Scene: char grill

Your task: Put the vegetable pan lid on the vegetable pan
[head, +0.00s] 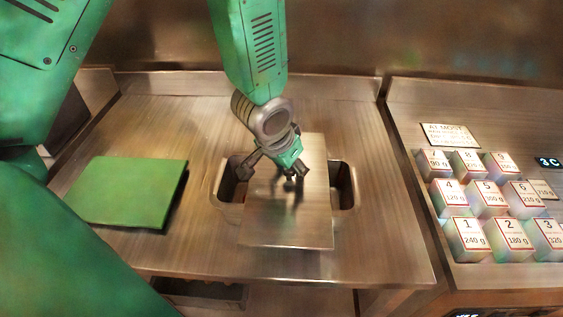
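The vegetable pan lid appears to be the flat metal plate (290,228) in the middle of the counter, with a small dark knob (289,184). It lies crosswise over the vegetable pan, a sunken well whose ends show at the left (231,187) and right (343,187). The plate hides the pan's middle and reaches past its front and back edges. I cannot tell whether it rests or hovers. No grip on the knob is visible. My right gripper is not in view.
A green board (128,192) lies on the counter at the left. At the right, several numbered blocks with gram labels (490,198) stand in rows beside a sign (449,135). The metal counter (385,240) is bare between the pan and the blocks. A back wall rises behind.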

